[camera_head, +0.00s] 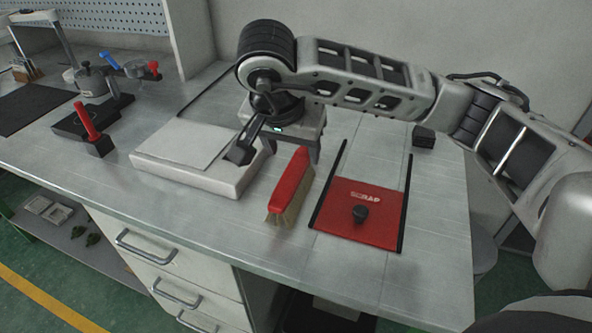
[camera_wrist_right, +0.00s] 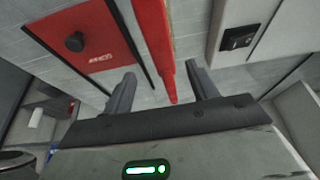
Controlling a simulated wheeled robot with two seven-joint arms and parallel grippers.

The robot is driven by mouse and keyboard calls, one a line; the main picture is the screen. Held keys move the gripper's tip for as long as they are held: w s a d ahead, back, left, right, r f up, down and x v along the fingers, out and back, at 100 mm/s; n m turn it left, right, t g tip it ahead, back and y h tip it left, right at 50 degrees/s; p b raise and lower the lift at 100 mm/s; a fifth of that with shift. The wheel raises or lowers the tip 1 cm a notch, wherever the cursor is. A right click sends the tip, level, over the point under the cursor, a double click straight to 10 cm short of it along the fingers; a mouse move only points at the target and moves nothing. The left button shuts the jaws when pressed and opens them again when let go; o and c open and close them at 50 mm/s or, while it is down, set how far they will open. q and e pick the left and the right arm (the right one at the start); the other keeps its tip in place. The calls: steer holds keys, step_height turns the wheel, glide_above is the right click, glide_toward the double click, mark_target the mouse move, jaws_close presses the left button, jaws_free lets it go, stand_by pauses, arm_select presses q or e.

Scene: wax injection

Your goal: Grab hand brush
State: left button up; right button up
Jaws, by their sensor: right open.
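The hand brush (camera_head: 291,181) has a red handle and pale bristles and rests on the grey workbench with its bristles down. My right gripper (camera_head: 293,150) is open at the far end of the handle. In the right wrist view, the red handle (camera_wrist_right: 155,40) reaches in between the two spread fingers of the gripper (camera_wrist_right: 161,88), with visible gaps on both sides. The fingers are not closed on it. My left gripper is not in view.
A white box (camera_head: 180,160) with a black handle lies left of the brush. A red scrap cover (camera_head: 365,212) with a black knob lies close on the right. Red-handled tools (camera_head: 90,125) stand at the far left. The bench's front edge (camera_head: 215,240) is near the bristles.

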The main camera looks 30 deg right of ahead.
mark_target(296, 165)
steer(key=x, duration=0.9)
steer(key=shift+w+f, duration=0.2)
steer(key=shift+w, duration=0.1)
steer(key=c, duration=1.2)
